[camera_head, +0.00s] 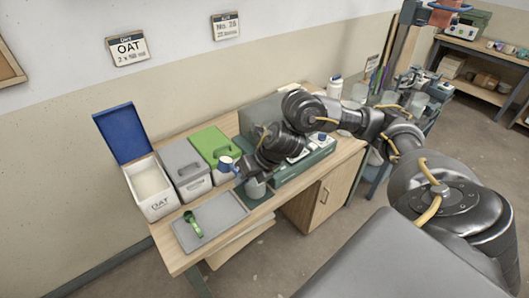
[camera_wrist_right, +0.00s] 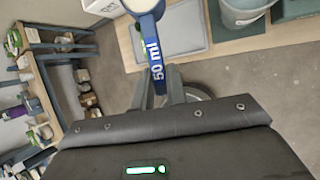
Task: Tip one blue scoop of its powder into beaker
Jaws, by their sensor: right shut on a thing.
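My right gripper (camera_head: 243,170) is shut on the blue scoop (camera_head: 227,163) and holds it above the bench, left of the beaker (camera_head: 256,187). In the right wrist view, the fingers (camera_wrist_right: 162,88) pinch the blue handle marked 50 ml (camera_wrist_right: 157,62). The scoop's cup shows pale cream inside, looking like powder, though the picture's top edge cuts it off. The clear grey beaker (camera_wrist_right: 243,17) stands on a dark pad, apart from the scoop. The OAT bin (camera_head: 158,204) has its blue lid (camera_head: 122,133) raised and pale powder inside. My left gripper is not in view.
A grey tray (camera_head: 222,207) holds a green scoop (camera_head: 193,224). Closed grey (camera_head: 186,161) and green (camera_head: 210,143) lidded bins stand beside the OAT bin. A green-grey bench unit (camera_head: 306,160) is right of the beaker, behind my arm.

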